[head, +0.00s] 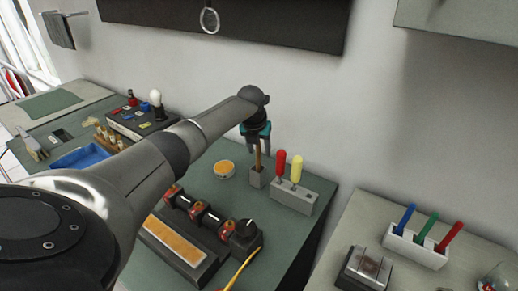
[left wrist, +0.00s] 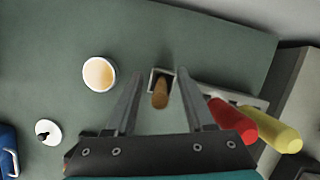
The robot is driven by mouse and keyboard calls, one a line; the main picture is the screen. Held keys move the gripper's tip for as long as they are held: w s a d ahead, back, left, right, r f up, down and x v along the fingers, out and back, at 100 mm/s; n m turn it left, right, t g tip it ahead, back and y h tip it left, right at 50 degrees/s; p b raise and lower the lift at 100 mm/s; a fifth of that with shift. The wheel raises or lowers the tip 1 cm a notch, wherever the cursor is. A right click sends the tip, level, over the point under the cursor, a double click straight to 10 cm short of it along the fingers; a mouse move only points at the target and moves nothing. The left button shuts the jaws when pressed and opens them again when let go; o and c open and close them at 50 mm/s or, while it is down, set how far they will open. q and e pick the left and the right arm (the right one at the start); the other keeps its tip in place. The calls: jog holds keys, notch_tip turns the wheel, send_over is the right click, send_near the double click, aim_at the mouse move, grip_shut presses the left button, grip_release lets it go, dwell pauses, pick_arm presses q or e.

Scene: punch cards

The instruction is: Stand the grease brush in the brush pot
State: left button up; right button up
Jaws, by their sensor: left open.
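The grease brush, seen as a brown wooden handle (head: 258,159), stands upright in the grey square brush pot (head: 256,178) near the back of the green table. Its lower end is hidden inside the pot. In the left wrist view the handle (left wrist: 160,95) rises from the pot (left wrist: 154,77) towards the camera. My left gripper (head: 259,150) is above the pot, pointing down. Its open fingers (left wrist: 159,72) are on either side of the handle, with a gap to each side. My right gripper is in neither view.
A grey block (head: 295,198) holding red and yellow-handled tools stands just right of the pot. A round tin (head: 224,169) is to its left. A machine with an orange panel (head: 180,240) is in front. A white rack (head: 416,247) stands on the right table.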

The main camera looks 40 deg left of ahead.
pick_arm(q)
jog(key=shift+r, duration=0.1)
jog(key=v, duration=1.5)
jog(key=shift+p, duration=0.35)
jog(key=shift+s+d, duration=0.1)
jog(key=shift+s, duration=0.1)
